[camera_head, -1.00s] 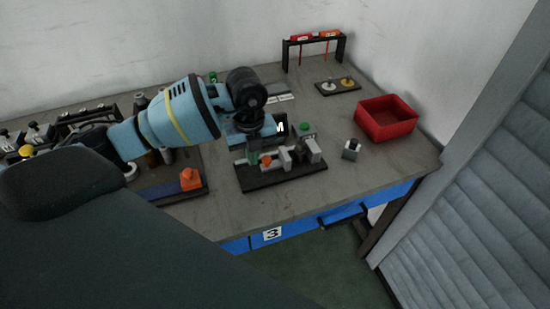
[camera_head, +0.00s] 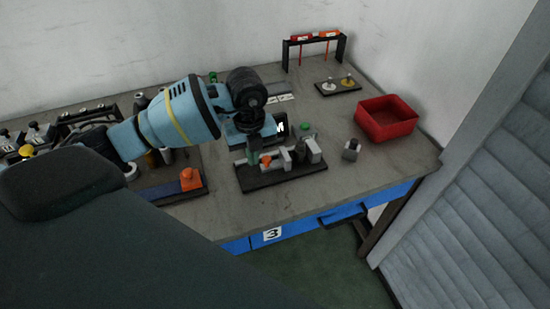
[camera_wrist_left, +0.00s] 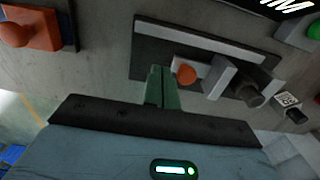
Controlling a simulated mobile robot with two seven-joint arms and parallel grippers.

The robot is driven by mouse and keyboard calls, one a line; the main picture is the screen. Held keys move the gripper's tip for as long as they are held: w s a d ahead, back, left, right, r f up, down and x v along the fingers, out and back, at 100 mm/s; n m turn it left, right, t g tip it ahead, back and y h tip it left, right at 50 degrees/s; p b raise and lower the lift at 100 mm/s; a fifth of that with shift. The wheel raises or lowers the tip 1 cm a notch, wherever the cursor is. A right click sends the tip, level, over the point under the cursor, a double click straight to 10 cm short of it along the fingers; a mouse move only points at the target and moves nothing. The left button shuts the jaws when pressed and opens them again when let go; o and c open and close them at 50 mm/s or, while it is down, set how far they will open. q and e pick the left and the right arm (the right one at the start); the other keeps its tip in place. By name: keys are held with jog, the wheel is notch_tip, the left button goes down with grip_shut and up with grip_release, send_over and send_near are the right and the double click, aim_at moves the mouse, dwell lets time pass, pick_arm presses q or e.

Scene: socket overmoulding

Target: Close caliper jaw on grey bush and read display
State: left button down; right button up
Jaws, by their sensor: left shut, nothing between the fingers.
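The caliper fixture has a black base (camera_head: 285,178), pale grey jaw blocks and an orange knob (camera_head: 266,159). The knob also shows in the wrist view (camera_wrist_left: 186,74). A dark grey cylinder, seemingly the grey bush (camera_wrist_left: 248,95), stands by the jaws at the right of the fixture; whether a jaw touches it I cannot tell. My left gripper (camera_head: 253,156) has green fingers, shut and empty, beside the knob on its left. They show pressed together in the wrist view (camera_wrist_left: 162,85). The black display (camera_head: 280,128) stands behind, with only part of its lettering readable. My right gripper is out of view.
A green button (camera_head: 306,127) lies right of the display. A small grey block (camera_head: 351,151) and a red bin (camera_head: 386,118) stand farther right. An orange piece (camera_head: 190,179) sits on a board at left. The bench front right of the fixture is clear.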

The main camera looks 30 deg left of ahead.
aim_at(269, 158)
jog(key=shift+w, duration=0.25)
pick_arm(q)
jog(key=shift+f, duration=0.15)
